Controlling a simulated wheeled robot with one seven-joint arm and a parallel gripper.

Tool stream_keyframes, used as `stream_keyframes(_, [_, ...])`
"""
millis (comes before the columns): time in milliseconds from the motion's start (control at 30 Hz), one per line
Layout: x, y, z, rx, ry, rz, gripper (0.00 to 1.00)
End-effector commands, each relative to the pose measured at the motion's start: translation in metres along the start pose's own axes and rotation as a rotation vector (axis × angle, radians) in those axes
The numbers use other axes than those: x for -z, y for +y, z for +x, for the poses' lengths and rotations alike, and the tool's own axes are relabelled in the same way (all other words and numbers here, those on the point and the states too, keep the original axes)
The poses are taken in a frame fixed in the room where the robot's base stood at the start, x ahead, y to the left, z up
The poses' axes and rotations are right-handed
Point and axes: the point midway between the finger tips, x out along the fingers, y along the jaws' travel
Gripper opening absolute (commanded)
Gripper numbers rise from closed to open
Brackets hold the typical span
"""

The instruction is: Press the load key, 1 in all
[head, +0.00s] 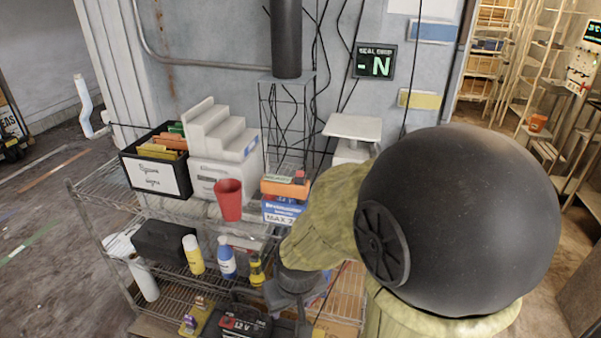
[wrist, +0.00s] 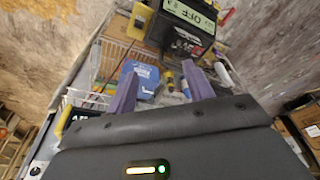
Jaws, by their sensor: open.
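A black device (wrist: 185,30) with a pale display reading OFF, upside down, is at the top of the wrist view. Red and white markings show below its display. A black battery-like unit marked 12 V (head: 243,322) sits on the lower shelf in the head view; I cannot tell whether it is the same thing. I cannot make out a load key in either view. My gripper (wrist: 160,70) is open and empty, its two purple fingers apart and pointing toward the device. In the head view my arm hides part of the shelf, and fingertip contact cannot be judged.
A wire shelf rack (head: 112,187) holds a file box (head: 150,180), a red cup (head: 229,199), a yellow bottle (head: 193,255) and a blue bottle (head: 227,260). An orange-topped unit (head: 285,188) stands near my arm. A blue box (wrist: 140,80) lies close to my left finger.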

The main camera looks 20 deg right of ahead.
Motion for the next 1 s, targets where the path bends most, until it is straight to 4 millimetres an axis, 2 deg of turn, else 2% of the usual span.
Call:
stream_keyframes(33, [0.0000,0.0000,0.0000,0.000,0.000,0.000,0.43])
stream_keyframes(200, [0.0000,0.0000,0.0000,0.000,0.000,0.000,0.09])
stream_keyframes(267, [0.0000,0.0000,0.0000,0.000,0.000,0.000,0.00])
stream_keyframes(1000, [0.0000,0.0000,0.0000,0.000,0.000,0.000,0.00])
